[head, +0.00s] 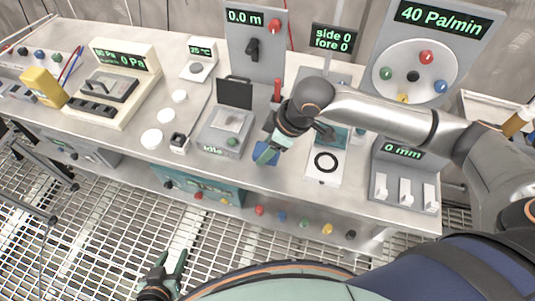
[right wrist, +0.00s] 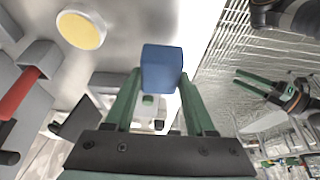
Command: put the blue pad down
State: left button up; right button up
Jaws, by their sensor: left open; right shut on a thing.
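My right gripper (head: 267,156) reaches over the bench toward its front edge, fingers pointing down. In the right wrist view its two green fingers (right wrist: 160,95) are shut on the blue pad (right wrist: 162,67), a small blue block held at the fingertips. In the head view the pad is partly hidden by the gripper. I cannot tell whether the pad touches the bench top. My left gripper (head: 172,270) is open and empty, low in front of the bench above the grating floor; it also shows in the right wrist view (right wrist: 262,86).
The steel bench (head: 205,178) carries a grey box with a raised black lid (head: 228,128) left of my right gripper. A white plate with a black ring (head: 326,164) lies to its right. White discs (head: 152,138) lie further left. Coloured knobs line the bench front.

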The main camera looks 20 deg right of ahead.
jog(key=shift+w+d+f, duration=0.1)
jog(key=shift+d+f, duration=0.05)
jog(key=shift+f, duration=1.55)
jog(key=shift+f, duration=0.15)
jog(key=o, duration=1.2)
jog(key=p+v, duration=0.1)
jog(key=v, duration=1.1)
